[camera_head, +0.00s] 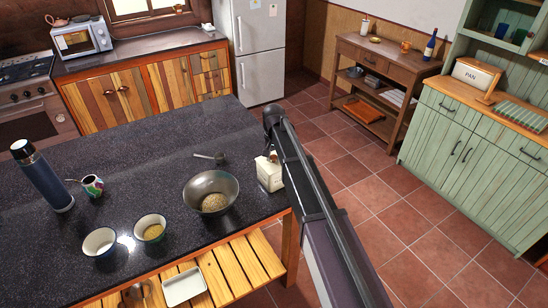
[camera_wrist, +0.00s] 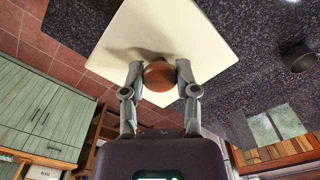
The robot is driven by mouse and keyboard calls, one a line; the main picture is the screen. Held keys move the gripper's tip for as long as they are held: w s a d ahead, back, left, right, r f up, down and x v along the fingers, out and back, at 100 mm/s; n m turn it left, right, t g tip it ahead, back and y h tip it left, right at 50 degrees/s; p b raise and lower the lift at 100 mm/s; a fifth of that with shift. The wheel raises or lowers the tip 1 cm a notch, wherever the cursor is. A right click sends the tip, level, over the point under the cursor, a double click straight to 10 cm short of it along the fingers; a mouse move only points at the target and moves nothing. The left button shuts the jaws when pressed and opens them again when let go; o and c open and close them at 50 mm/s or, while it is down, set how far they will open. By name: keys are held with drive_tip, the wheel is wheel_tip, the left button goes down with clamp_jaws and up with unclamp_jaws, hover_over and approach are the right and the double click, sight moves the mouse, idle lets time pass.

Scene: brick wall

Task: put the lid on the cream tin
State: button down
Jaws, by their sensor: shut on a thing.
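The cream tin (camera_head: 268,177) stands upright near the right edge of the dark counter, with dark lettering on its side. The lid, a cream square plate (camera_wrist: 130,38) with a round brown knob (camera_wrist: 158,76), fills the middle of the wrist view. My gripper (camera_wrist: 158,74) is shut on the knob, one finger on each side. In the head view, my gripper (camera_head: 273,155) is at the top of the tin, partly hidden by my arm. The lid hides the tin in the wrist view. I cannot tell whether lid and tin touch.
Left of the tin is a metal bowl (camera_head: 227,185) of grain, with a small scoop (camera_head: 212,156) behind it. Two enamel bowls (camera_head: 99,242), a mug (camera_head: 92,185) and a blue flask (camera_head: 42,177) stand further left. The counter's back right is clear.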

drive_tip(key=shift+f, duration=0.1)
idle(0.3)
drive_tip(key=shift+c, duration=1.4)
unclamp_jaws()
drive_tip(key=shift+o, duration=1.4)
drive_tip(key=shift+r, duration=0.2)
drive_tip(key=shift+r+p, duration=3.3)
drive_tip(key=shift+p, duration=0.15)
clamp_jaws()
